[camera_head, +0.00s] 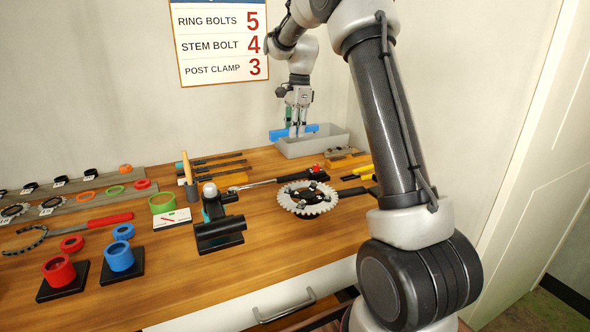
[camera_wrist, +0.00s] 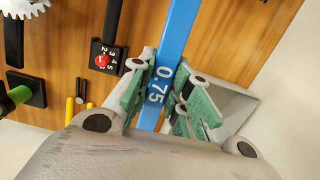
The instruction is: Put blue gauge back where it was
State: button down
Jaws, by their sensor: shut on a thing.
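The blue gauge (camera_head: 279,134) is a long flat bar, marked 0.75 in the wrist view (camera_wrist: 178,45). My gripper (camera_head: 297,127) is shut on it, pointing down at the back of the bench. In the wrist view the green-padded fingers of my gripper (camera_wrist: 158,88) pinch the bar from both sides near the number.
A torque wrench (camera_head: 290,177) with a red dial lies in front of the tray, beside a chainring with crank (camera_head: 307,197). Several black-handled tools (camera_head: 215,160) lie left of the tray. A wall sign (camera_head: 220,40) hangs behind. Bare wood shows around the chainring.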

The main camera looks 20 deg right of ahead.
aim_at(294, 169)
notch_tip(294, 169, down, 10)
dwell(0.5)
jog(key=shift+f, duration=0.25)
jog(key=shift+f, duration=0.35)
jog(key=c, duration=1.3)
grip_release()
jog(key=shift+c, duration=0.2)
